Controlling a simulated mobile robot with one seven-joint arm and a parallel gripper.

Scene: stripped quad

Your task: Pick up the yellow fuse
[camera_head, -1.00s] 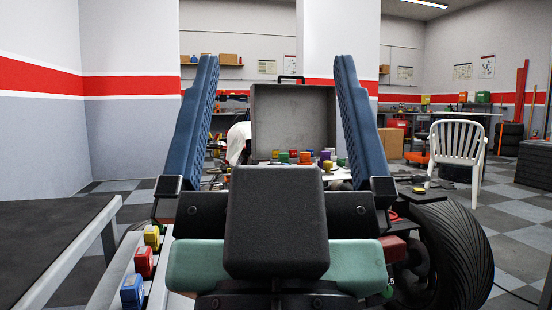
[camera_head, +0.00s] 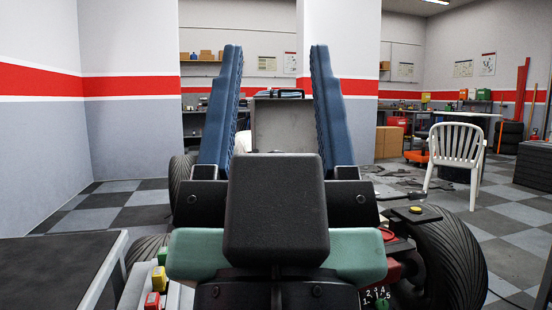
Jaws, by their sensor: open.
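A small yellow fuse-like block (camera_head: 158,277) sits at the lower left, between a green block (camera_head: 161,254) and a red block (camera_head: 152,301). My gripper (camera_head: 276,60) is open in the middle of the view, its two blue fingers upright and apart with nothing between them. It is up and to the right of the yellow block. The grey open case lid (camera_head: 285,125) shows between the fingers, farther off. My gripper's body hides whatever lies in front of that lid, so I cannot tell whether another yellow fuse is there.
A dark-topped table (camera_head: 60,265) fills the lower left. A large black tyre (camera_head: 445,262) stands at the lower right, with a small panel bearing a yellow button (camera_head: 415,210) beside it. A white chair (camera_head: 457,150) stands on the open checkered floor at right.

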